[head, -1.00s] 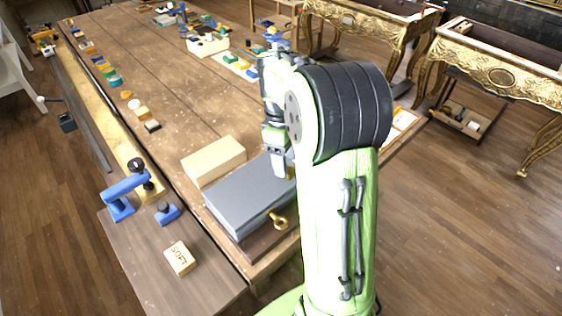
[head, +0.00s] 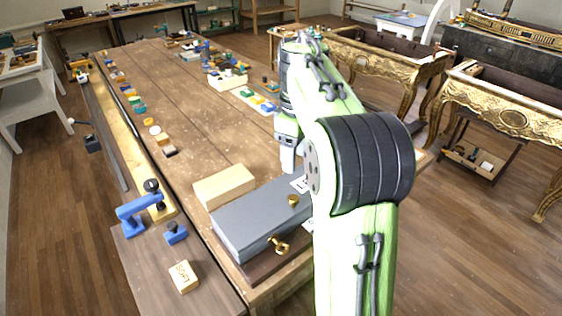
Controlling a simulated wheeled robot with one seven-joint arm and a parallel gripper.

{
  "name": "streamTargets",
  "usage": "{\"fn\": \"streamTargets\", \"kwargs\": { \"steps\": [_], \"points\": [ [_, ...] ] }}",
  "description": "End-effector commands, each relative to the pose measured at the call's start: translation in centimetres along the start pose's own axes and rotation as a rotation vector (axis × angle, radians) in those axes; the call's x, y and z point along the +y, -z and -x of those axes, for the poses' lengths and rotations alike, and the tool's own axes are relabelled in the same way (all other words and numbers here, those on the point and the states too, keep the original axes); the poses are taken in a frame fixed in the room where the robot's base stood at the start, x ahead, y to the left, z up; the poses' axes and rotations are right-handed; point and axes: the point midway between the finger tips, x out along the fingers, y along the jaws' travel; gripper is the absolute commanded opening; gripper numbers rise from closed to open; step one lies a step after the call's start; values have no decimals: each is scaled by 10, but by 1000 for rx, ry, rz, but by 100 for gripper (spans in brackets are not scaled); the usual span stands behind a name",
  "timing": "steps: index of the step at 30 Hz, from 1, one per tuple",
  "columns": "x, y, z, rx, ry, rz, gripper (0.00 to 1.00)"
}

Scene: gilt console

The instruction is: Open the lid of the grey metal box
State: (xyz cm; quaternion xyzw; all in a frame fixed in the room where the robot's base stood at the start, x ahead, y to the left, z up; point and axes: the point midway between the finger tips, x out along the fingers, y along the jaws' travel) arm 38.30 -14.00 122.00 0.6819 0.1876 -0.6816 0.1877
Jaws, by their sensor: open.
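The grey metal box (head: 255,222) sits near the front end of the long wooden workbench, on a dark brown base. Its grey top lies flat and looks closed. A brass knob (head: 293,201) stands on its top towards the right, and a brass key-like fitting (head: 279,245) is at its front edge. My gripper (head: 288,163) hangs pointing down beyond the box's back right part, above the bench. It is apart from the box as far as I can see. My green arm hides the box's right end.
A pale wooden block (head: 223,186) stands right behind the box. A blue clamp (head: 136,208) and a block marked SOFT (head: 183,276) are at the left. A white-sided tray (head: 228,80) and small coloured blocks lie farther back. The bench's middle is clear.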

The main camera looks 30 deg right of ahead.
Motion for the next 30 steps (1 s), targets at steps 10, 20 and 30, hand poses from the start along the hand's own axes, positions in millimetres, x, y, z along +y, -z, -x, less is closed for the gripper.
{"fn": "streamTargets", "kwargs": {
  "steps": [10,20,30],
  "points": [
    [-42,-8,48,53,-60,-226,57],
    [-106,-27,57,187,-88,-593,57],
    [-122,-32,54,226,-79,-695,57]
  ]
}}
